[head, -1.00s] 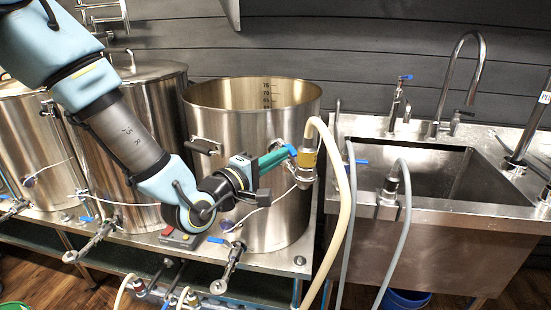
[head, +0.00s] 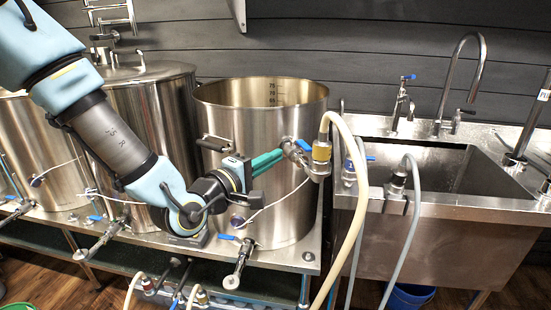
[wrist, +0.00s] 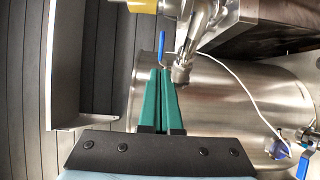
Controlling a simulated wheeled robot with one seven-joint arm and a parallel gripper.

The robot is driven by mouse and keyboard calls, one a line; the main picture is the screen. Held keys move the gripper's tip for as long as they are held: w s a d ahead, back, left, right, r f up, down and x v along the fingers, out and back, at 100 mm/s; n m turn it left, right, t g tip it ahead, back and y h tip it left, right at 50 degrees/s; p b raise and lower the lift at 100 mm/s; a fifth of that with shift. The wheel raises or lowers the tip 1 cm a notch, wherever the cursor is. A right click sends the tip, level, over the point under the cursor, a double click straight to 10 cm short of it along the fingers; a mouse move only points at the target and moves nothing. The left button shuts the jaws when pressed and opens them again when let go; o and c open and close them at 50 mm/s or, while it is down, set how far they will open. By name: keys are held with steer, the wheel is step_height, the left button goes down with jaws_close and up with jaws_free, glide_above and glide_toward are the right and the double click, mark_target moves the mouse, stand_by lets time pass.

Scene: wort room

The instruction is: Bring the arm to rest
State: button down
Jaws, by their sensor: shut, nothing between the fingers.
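My gripper (head: 281,154) has green fingers pressed together with nothing between them. In the head view it points right, in front of the open steel kettle (head: 228,115), near the valve fitting with a yellow collar (head: 321,152). In the wrist view the gripper (wrist: 160,71) reaches towards the steel valve (wrist: 181,72). A blue handle (wrist: 162,48) stands just beyond the fingertips; I cannot tell if they touch it. My arm comes down from the upper left, bent at the wrist.
A cream hose (head: 352,190) hangs from the fitting. The sink (head: 455,215) with taps is at right. Lidded kettles (head: 160,95) stand at left. A lower valve (head: 240,262) sticks out below my gripper. A grey wall (head: 370,40) is behind.

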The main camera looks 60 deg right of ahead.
steer(key=a+b, duration=0.1)
steer(key=a, duration=0.7)
steer(key=shift+s+b, duration=0.2)
steer(key=shift+b, duration=0.2)
steer(key=w+a+f+t+y, duration=0.3)
steer(key=w+a, duration=0.2)
steer(key=w, duration=0.4)
steer(key=w+a+f+m+t+y, duration=0.1)
steer(key=w+a+f+t+y, duration=0.2)
steer(key=w+a, duration=0.4)
steer(key=w+a+f+t+y, duration=0.2)
steer(key=w+a+f+y, duration=0.15)
steer(key=w, duration=0.65)
steer(key=w+a+y, duration=0.3)
steer(key=a, duration=0.6)
steer(key=w+a+y, duration=0.2)
steer(key=w+a, duration=0.1)
steer(key=a, duration=0.6)
steer(key=s+a+r+n+g+y, duration=0.1)
steer(key=s+a, duration=0.1)
steer(key=a, duration=0.5)
steer(key=s+a+r+n+g+y, duration=0.1)
steer(key=s+a+g+y, duration=0.1)
steer(key=a, duration=0.5)
steer(key=shift+s+a, duration=0.35)
steer(key=shift+s, duration=0.3)
